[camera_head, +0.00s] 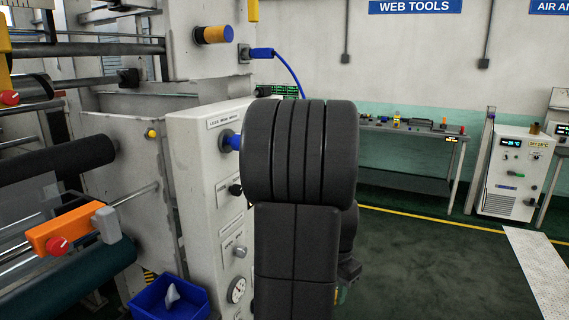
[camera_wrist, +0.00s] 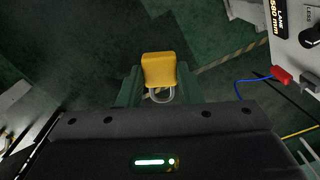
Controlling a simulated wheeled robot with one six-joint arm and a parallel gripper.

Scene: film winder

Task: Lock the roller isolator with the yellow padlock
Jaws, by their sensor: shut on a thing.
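A yellow padlock (camera_wrist: 160,70) shows in the middle of the wrist view. Its body is toward the top of the picture and its pale metal shackle toward my wrist. My gripper (camera_wrist: 159,88) is shut on it. In the head view my dark arm hides most of the gripper and the padlock. No isolator is labelled legibly. An orange box with a red knob (camera_head: 57,245) is on the roller frame at left in the head view. I cannot tell whether it is the roller isolator.
A pale control cabinet (camera_head: 205,190) with knobs and a gauge stands left of my arm. A blue bin (camera_head: 170,300) sits low at its foot. A bench (camera_head: 410,130) and a white chiller-like unit (camera_head: 512,165) stand at the back right. Green floor (camera_head: 430,260) is clear at right.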

